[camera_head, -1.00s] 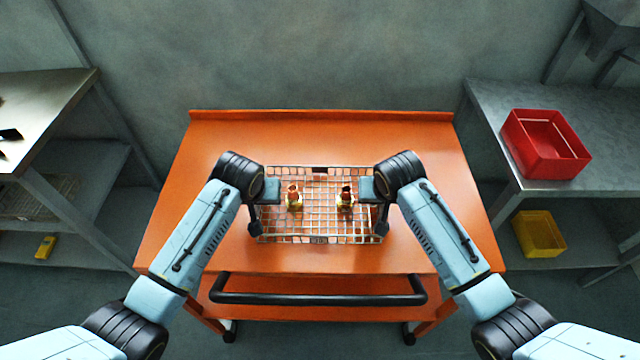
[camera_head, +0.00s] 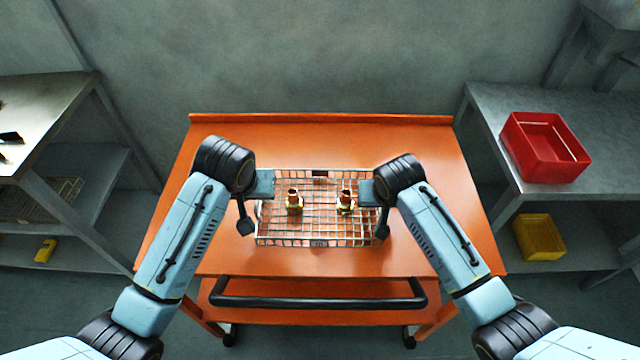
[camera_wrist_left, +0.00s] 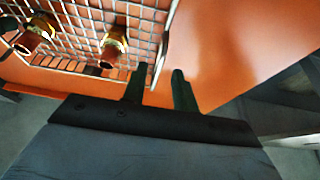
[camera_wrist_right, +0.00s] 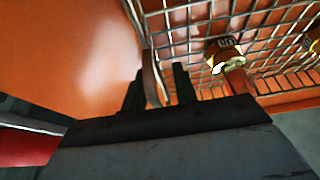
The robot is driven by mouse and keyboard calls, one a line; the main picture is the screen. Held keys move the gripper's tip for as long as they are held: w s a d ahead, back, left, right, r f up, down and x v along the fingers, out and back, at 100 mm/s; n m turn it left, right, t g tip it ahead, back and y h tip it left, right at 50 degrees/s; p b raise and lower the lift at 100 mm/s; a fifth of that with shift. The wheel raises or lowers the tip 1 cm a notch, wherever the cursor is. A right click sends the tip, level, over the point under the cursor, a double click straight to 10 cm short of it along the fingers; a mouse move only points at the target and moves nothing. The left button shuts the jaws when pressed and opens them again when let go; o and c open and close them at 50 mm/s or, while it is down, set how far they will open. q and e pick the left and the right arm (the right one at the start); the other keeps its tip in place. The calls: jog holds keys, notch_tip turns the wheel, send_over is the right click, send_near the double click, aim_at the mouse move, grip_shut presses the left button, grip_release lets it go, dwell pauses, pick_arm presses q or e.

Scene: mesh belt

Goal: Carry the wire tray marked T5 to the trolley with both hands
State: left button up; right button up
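The wire tray (camera_head: 290,240) lies flat on the orange trolley (camera_head: 320,140), with two brass-and-copper fittings (camera_head: 294,203) (camera_head: 346,202) inside it. Small dark plates sit on its far and near sides; I cannot read their marks. My left gripper (camera_head: 245,226) is just off the tray's left side. In the left wrist view its fingers (camera_wrist_left: 158,80) stand apart, with the tray's end edge by the tips. My right gripper (camera_head: 382,229) is at the tray's right end. In the right wrist view its fingers (camera_wrist_right: 158,82) are apart, with the end handle (camera_wrist_right: 152,80) between them, apparently not clamped.
The trolley's black push bar (camera_head: 320,296) is at the front. A red bin (camera_head: 545,150) stands on the right bench, with a yellow bin (camera_head: 538,238) below. A metal bench (camera_head: 50,110) stands left. The trolley top around the tray is clear.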

pick_arm(q)
jog(key=v, duration=0.3)
jog(key=shift+s+r, duration=0.2)
jog(key=shift+r, duration=0.15)
pick_arm(e)
jog(key=shift+s+r, duration=0.1)
jog(key=shift+r, duration=0.1)
jog(key=v, duration=1.1)
jog(key=shift+s+r, duration=0.15)
jog(key=shift+r, duration=0.1)
pick_arm(q)
jog(key=shift+s+r, duration=0.1)
jog(key=shift+r, duration=0.15)
